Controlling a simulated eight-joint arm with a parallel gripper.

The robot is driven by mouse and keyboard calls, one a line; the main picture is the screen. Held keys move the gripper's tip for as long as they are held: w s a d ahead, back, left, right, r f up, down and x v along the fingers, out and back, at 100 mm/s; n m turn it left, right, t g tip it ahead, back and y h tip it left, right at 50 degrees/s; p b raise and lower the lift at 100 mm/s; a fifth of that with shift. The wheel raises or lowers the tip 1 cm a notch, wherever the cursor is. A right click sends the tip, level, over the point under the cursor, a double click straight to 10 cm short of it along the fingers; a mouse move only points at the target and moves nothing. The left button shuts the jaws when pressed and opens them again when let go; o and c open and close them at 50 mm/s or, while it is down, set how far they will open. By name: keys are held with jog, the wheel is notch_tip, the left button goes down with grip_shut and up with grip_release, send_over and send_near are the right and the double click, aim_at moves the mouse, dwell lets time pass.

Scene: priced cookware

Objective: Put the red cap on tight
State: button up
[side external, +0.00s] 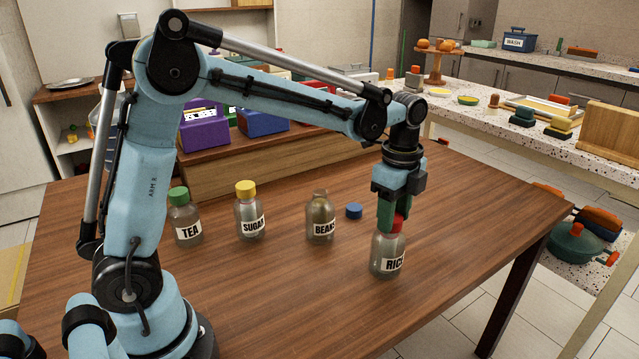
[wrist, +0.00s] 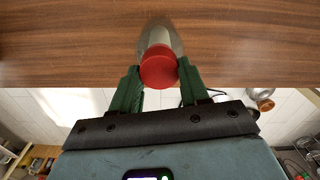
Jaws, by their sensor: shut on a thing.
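The red cap (side external: 398,224) sits at the mouth of the glass jar labelled RICE (side external: 388,256), which stands upright on the table. How tightly the cap sits cannot be told. My gripper (side external: 392,222) points down over this jar, its green fingers shut on the red cap. In the wrist view the red cap (wrist: 159,67) lies between the two green fingertips of my gripper (wrist: 158,75), with the clear jar (wrist: 160,35) behind it. The side view hides part of the cap behind the fingers.
Jars labelled TEA (side external: 186,220) with a green cap, SUGAR (side external: 250,212) with a yellow cap, and uncapped BEANS (side external: 320,218) stand to the left. A blue cap (side external: 354,211) lies on the wooden table (side external: 270,300). A long wooden box (side external: 240,180) stands behind; the front table is clear.

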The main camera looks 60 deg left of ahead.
jog(key=m, duration=0.3)
jog(key=o, duration=1.1)
jog(key=shift+r, duration=0.1)
jog(key=shift+r, duration=2.35)
jog(key=shift+s, duration=0.1)
jog(key=shift+s+r+n, duration=0.15)
jog(key=shift+s+n, duration=0.15)
jog(key=s+a+f+n+t, duration=0.2)
jog(key=s+n+t, duration=0.5)
jog(key=s+n, duration=0.6)
jog(key=f+n, duration=0.1)
jog(key=n, duration=0.4)
jog(key=shift+s, duration=0.2)
